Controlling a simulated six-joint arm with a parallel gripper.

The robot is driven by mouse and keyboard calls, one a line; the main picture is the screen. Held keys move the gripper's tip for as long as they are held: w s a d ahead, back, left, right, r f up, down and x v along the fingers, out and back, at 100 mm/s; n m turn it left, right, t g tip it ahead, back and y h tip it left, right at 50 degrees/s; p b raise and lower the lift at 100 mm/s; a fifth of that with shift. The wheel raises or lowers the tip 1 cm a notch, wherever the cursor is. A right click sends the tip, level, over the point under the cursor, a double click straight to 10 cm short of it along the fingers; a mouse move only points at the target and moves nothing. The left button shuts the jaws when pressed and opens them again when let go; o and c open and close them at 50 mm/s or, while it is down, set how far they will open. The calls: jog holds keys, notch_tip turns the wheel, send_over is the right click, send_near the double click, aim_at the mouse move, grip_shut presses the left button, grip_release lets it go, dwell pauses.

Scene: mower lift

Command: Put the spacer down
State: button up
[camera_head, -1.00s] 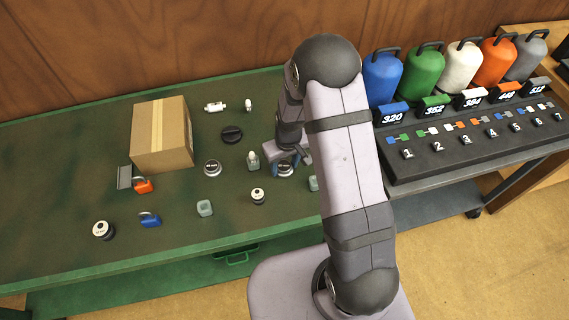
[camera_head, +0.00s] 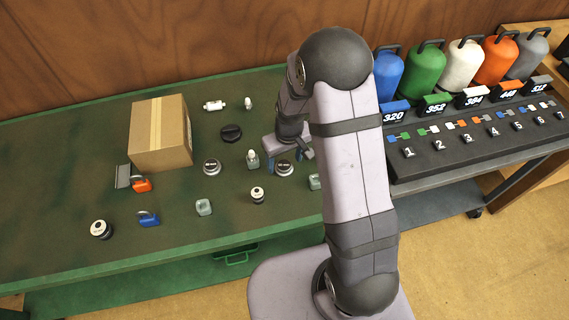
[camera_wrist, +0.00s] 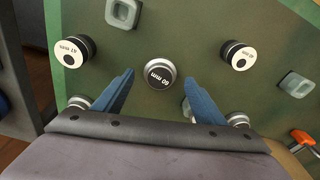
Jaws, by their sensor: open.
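A round black-topped spacer with a silver rim, marked 60 mm, stands upright on the green bench (camera_head: 60,180). It shows in the head view (camera_head: 284,168) and in the middle of the wrist view (camera_wrist: 160,73). My gripper (camera_head: 290,160) is open above it. In the wrist view, its two blue fingers (camera_wrist: 158,85) appear on either side of the spacer, with a clear gap from each. Nothing is held between them. Whether the fingertips are fully above the spacer's top is hard to tell.
A white-topped spacer (camera_wrist: 237,55) and another one (camera_wrist: 75,50) stand nearby. Another dark-topped spacer (camera_head: 212,167), padlocks (camera_head: 149,219) and a cardboard box (camera_head: 160,135) lie further left. A rack with coloured weights (camera_head: 425,70) is right.

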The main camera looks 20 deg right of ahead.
aim_at(286, 169)
jog(key=r+b, duration=0.1)
jog(key=r, duration=0.3)
jog(key=shift+s, duration=0.2)
jog(key=shift+s+d+r, duration=0.1)
jog(key=shift+s+r, duration=0.2)
jog(key=shift+r, duration=0.25)
jog(key=s+r+m, duration=0.1)
jog(key=s+r, duration=0.2)
jog(key=s, duration=0.5)
jog(key=s+r+m+g, duration=0.1)
jog(key=s+r, duration=0.1)
jog(key=s, duration=0.7)
jog(key=shift+d+r, duration=0.35)
jog(key=shift+r, duration=0.05)
jog(key=shift+s, duration=0.5)
jog(key=shift+c, duration=0.5)
jog(key=shift+r, duration=0.1)
